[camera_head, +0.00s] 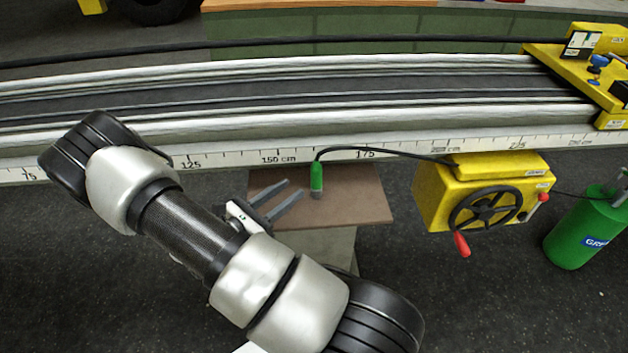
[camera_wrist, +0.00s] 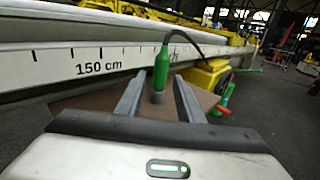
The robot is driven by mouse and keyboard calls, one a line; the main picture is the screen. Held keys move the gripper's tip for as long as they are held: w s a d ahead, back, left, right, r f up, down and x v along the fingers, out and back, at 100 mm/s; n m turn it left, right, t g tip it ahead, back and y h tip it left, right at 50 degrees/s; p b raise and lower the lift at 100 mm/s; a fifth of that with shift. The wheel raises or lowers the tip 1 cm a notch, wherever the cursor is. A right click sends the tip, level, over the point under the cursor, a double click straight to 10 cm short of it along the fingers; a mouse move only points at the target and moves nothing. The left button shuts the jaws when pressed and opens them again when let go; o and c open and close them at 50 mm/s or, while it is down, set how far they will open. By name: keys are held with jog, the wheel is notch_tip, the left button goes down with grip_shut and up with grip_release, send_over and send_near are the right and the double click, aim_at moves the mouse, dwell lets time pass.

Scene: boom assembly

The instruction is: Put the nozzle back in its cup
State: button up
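The green nozzle (camera_head: 316,176) stands roughly upright over the brown board (camera_head: 355,203), with a black hose leaving its top. It also shows in the wrist view (camera_wrist: 161,68). A short grey piece (camera_head: 317,195) is at its lower end; I cannot tell whether this is the cup or part of the nozzle. My gripper (camera_head: 294,187) is open, its fingers pointing at the nozzle from the left in the head view. In the wrist view the nozzle appears between the two spread fingers (camera_wrist: 158,88), near their tips. Neither finger clearly touches it.
A long rail with a cm scale (camera_head: 230,159) runs behind the board. A yellow box with a handwheel (camera_head: 485,205) stands to the right, and the hose runs to it. A green gas bottle (camera_head: 585,230) is farther right. Dark floor lies in front.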

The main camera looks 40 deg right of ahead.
aim_at(316, 169)
jog(key=d, duration=0.4)
jog(key=w+d+b, duration=0.1)
jog(key=d, duration=0.4)
jog(key=w+d, duration=0.1)
jog(key=d, duration=0.4)
jog(key=shift+w+d+b, duration=0.1)
jog(key=shift+d+b, duration=0.1)
jog(key=shift+b, duration=0.15)
jog(key=shift+r, duration=0.1)
jog(key=shift+c, duration=0.4)
grip_shut()
